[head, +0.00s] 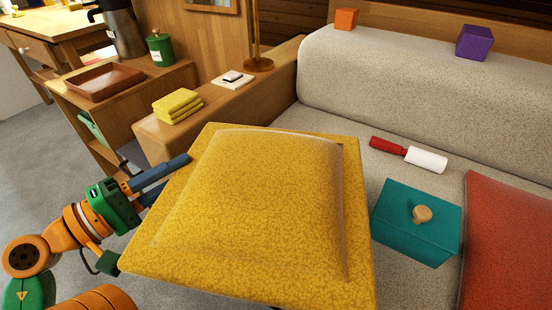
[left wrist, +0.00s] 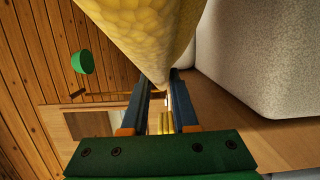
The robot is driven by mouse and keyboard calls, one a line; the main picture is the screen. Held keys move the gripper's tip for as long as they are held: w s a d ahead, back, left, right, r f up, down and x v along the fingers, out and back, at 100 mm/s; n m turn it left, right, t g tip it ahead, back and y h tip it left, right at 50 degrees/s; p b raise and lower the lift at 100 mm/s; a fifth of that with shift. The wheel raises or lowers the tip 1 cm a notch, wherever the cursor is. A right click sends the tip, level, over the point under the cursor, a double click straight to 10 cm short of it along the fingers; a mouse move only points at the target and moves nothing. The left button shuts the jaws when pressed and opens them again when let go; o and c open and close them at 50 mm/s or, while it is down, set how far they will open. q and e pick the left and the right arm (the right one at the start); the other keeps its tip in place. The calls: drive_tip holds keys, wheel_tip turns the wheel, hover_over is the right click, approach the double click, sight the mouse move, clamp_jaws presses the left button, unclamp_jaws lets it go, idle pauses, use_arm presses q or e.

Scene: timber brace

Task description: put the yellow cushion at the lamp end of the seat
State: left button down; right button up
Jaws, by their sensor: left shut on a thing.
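The yellow cushion (head: 250,200) is large and square, held up in front of the seat and hiding part of it. My left gripper (head: 165,175) is shut on its left edge; the left wrist view shows a cushion corner (left wrist: 150,35) between the fingers (left wrist: 163,95). The seat (head: 395,165) is light grey with a padded backrest (head: 390,75). The lamp's brass stand (head: 257,40) rises from a round base on the wooden arm at the seat's left end. The cushion covers the near-left seat. My right gripper is not in view.
A teal box with a knob (head: 415,225), a red-and-white roller (head: 408,153) and a red cushion (head: 505,240) are on the seat. Folded yellow cloths (head: 177,105) and a white pad (head: 233,79) lie on the wooden arm. Orange (head: 346,19) and purple (head: 474,43) blocks top the backrest.

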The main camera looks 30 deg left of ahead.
use_arm(q)
drive_tip(key=w+f+b, duration=0.1)
drive_tip(key=w+f, duration=0.2)
drive_tip(key=w, duration=0.1)
drive_tip(key=w+f+b, duration=0.1)
drive_tip(key=w+f, duration=0.2)
drive_tip(key=w, duration=0.2)
drive_tip(key=w+a+f+b, duration=0.1)
drive_tip(key=w+f, duration=0.3)
drive_tip(key=shift+w+a+b, duration=0.1)
drive_tip(key=shift+w+b, duration=0.15)
drive_tip(key=shift+b, duration=0.1)
wheel_tip(320, 180, down, 3)
drive_tip(key=shift+r+b, duration=0.1)
drive_tip(key=shift+b, duration=0.4)
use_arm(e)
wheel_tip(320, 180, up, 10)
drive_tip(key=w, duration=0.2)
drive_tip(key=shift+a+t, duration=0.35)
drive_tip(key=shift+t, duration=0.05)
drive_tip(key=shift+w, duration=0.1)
use_arm(q)
drive_tip(key=shift+f, duration=0.2)
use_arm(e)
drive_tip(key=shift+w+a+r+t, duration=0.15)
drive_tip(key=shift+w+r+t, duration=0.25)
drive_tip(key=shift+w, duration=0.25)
use_arm(q)
drive_tip(key=c, duration=0.7)
unclamp_jaws()
